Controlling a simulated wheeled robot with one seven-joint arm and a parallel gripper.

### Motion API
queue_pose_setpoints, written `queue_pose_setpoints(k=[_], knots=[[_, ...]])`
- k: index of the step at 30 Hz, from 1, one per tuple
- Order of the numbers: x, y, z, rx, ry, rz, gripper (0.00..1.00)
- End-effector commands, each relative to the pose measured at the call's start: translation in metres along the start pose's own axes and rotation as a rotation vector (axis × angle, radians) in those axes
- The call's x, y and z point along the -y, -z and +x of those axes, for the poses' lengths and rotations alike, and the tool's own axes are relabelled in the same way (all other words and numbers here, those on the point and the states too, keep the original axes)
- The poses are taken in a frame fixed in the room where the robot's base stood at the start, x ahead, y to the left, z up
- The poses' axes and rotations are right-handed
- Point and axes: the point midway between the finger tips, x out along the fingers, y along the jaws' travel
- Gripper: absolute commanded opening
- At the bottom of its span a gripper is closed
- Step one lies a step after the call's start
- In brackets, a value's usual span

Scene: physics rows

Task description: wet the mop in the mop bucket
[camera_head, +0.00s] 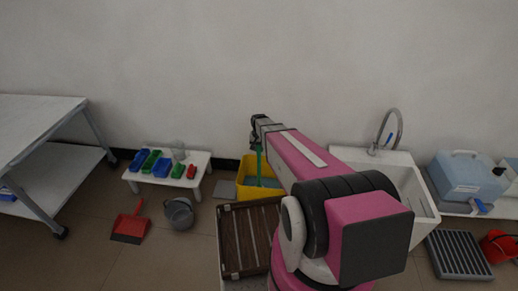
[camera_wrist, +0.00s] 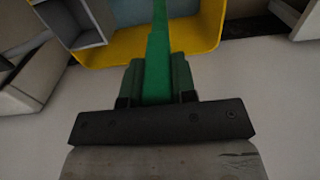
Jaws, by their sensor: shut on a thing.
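The yellow mop bucket (camera_head: 242,189) stands on the floor against the wall, in the middle of the head view. Its yellow rim (camera_wrist: 205,40) and pale blue inside also show at the top of the wrist view. My gripper (camera_head: 259,143) is above the bucket, shut on the green mop handle (camera_wrist: 157,60). In the head view the green handle (camera_head: 259,165) runs down from my gripper into the bucket. The mop's head is hidden, so I cannot tell whether it touches the water or the bottom.
A low white bench (camera_head: 203,160) with blue, green and red things stands left. A grey bucket (camera_head: 179,213) and red dustpan (camera_head: 130,226) lie before it. A slatted brown rack (camera_head: 249,238) is in front of the bucket. A white sink (camera_head: 410,185) stands right.

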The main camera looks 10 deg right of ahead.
Motion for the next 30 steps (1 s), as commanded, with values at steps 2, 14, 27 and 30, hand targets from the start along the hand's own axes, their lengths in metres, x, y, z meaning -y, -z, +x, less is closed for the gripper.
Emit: queue_pose_setpoints(k=[2, 14, 27, 30], knots=[[0.0, 0.001, 0.002, 0.001, 0.0, 0.0, 0.0], [0.0, 0.0, -0.014, -0.001, 0.0, 0.0, 0.0], [0.0, 0.0, -0.044, -0.001, 0.0, 0.0, 0.0], [0.0, 0.0, -0.051, 0.0, 0.0, 0.0, 0.0]])
